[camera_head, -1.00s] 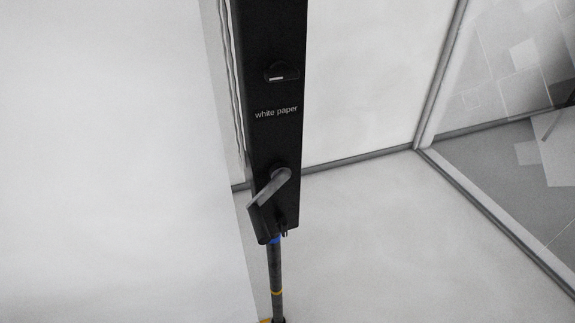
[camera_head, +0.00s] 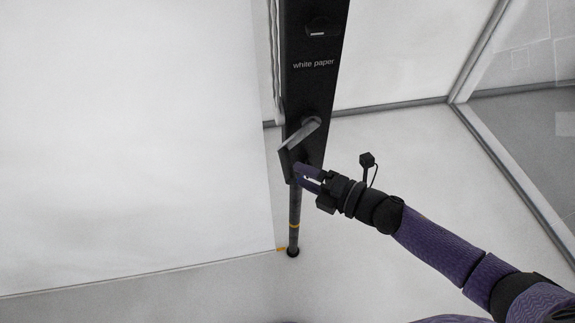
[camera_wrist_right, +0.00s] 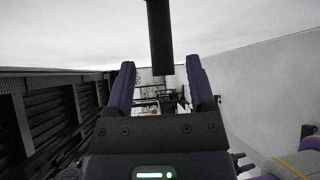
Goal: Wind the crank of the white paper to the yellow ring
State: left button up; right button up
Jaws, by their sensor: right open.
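The white paper's crank (camera_head: 300,133) is a grey lever on a black upright housing (camera_head: 313,90) lettered "white paper". Below the housing a dark rod (camera_head: 295,207) runs down to the floor, with a yellow ring (camera_head: 294,226) around its lower part. My right gripper (camera_head: 300,176) is just below the crank, in front of the housing's lower end. Its purple fingers are open. In the right wrist view a dark bar (camera_wrist_right: 160,38) hangs from the top, in line with the gap between the open fingers (camera_wrist_right: 160,85); contact cannot be told. My left gripper is out of view.
A large white sheet (camera_head: 130,130) fills the left side, beside the housing. A yellow piece (camera_head: 281,249) lies at its lower corner by the rod's foot. White panels with grey frames (camera_head: 478,52) stand behind. The pale floor (camera_head: 400,150) to the right is clear.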

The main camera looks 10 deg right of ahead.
aim_at(287, 165)
jog(key=x, duration=0.4)
jog(key=shift+w+a, duration=0.25)
jog(key=c, duration=0.9)
grip_shut()
jog(key=shift+w+r, duration=0.1)
jog(key=shift+r, duration=0.05)
